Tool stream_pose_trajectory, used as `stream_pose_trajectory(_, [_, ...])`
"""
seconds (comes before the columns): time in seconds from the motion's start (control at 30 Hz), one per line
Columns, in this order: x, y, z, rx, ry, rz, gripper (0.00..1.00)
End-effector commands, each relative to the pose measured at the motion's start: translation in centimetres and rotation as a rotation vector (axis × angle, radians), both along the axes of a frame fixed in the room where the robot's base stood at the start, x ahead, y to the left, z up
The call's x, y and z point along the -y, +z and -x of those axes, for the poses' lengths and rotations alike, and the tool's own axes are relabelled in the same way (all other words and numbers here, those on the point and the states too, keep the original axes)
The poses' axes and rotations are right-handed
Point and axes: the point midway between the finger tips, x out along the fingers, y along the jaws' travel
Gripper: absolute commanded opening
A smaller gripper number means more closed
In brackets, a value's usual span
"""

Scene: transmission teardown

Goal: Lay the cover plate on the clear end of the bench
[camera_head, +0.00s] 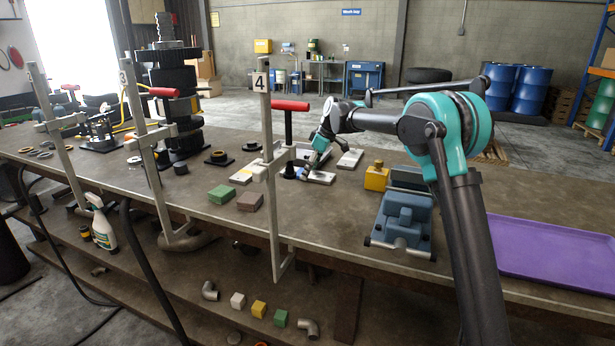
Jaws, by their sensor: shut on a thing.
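My gripper (308,169) reaches down over the middle of the bench (345,208), just right of the clamp marked 4. It is shut on a light grey metal plate, which I take as the cover plate (322,178). The plate looks flat and low, at or close to the bench top; I cannot tell whether it touches. The fingertips are small and partly hidden by the gripper itself. Other pale plates lie close by, one to the left (242,177) and one to the right (350,158).
The tall clamp marked 4 (265,140) stands left of my gripper. Green (221,194) and brown (250,201) blocks lie in front. A yellow block (376,177), a blue vise (402,222) and a purple tray (560,250) are right. A dark gear stack (172,90) stands left.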

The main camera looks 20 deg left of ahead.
Motion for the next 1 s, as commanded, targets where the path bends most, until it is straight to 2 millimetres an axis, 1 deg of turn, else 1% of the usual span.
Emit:
stream_pose_trajectory(0.37, [0.0,0.3,0.0,0.000,0.000,-0.001,0.05])
stream_pose_trajectory(0.47, [0.0,0.9,0.0,0.000,0.000,-0.001,0.05])
stream_pose_trajectory(0.57, [0.0,2.0,0.0,0.000,0.000,-0.001,0.05])
stream_pose_trajectory(0.67, [0.0,3.9,0.0,0.000,0.000,-0.001,0.05])
stream_pose_trajectory(0.77, [0.0,6.6,0.0,0.000,0.000,-0.001,0.05])
stream_pose_trajectory(0.9, [0.0,10.7,0.0,0.000,0.000,-0.001,0.05])
stream_pose_trajectory(1.0, [0.0,13.2,0.0,0.000,0.000,-0.001,0.05])
